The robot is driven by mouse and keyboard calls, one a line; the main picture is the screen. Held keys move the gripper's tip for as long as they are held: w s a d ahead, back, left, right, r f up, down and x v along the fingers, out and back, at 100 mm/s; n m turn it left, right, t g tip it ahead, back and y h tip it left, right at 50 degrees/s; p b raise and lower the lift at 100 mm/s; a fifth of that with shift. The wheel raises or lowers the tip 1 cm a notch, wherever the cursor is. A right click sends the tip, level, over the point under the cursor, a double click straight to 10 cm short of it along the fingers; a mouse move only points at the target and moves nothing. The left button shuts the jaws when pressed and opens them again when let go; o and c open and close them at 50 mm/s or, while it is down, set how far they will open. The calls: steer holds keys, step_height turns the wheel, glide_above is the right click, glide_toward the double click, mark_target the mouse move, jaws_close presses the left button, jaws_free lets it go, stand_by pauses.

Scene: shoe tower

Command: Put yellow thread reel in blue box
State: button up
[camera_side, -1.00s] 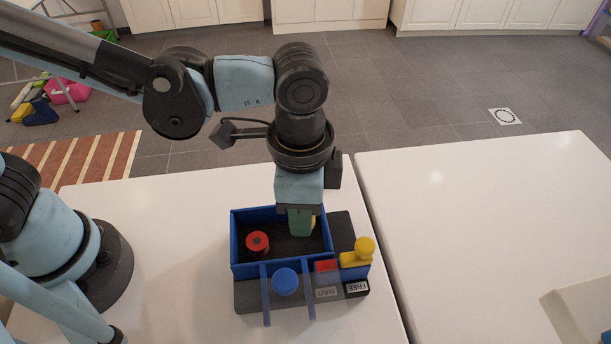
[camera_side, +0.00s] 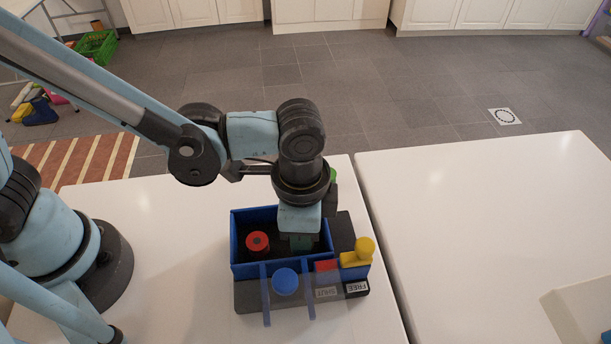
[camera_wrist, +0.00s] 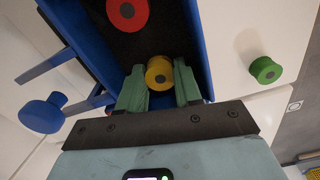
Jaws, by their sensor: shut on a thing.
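The yellow thread reel (camera_wrist: 159,72) is between the two green fingers of my gripper (camera_wrist: 159,88) in the wrist view. My gripper, also in the side view (camera_side: 302,243), is shut on the reel and reaches down inside the right part of the blue box (camera_side: 238,266). The box also shows in the wrist view (camera_wrist: 203,50). It is open at the top with a dark floor. I cannot tell whether the yellow reel touches the floor. In the side view my gripper hides the reel.
A red reel (camera_side: 257,241) stands in the box's left part. A green reel (camera_wrist: 265,70) stands on the white table outside the box. A blue round knob (camera_side: 285,281) is at the box's front. A yellow latch (camera_side: 363,248) is at its right, by the SHUT and FREE labels.

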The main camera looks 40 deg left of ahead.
steer(key=o, duration=0.7)
step_height(320, 180, up, 12)
steer(key=w+a+n+t, duration=0.1)
steer(key=a+n+t, duration=0.1)
steer(key=a, duration=0.6)
steer(key=w+a+n+t, duration=0.1)
steer(key=a+n+t, duration=0.1)
steer(key=a+n, duration=0.3)
steer(key=w+a+f+n+t, duration=0.1)
steer(key=w+a+n+t, duration=0.1)
steer(key=a, duration=1)
steer(key=shift+n+t, duration=0.6)
steer(key=shift+n, duration=0.5)
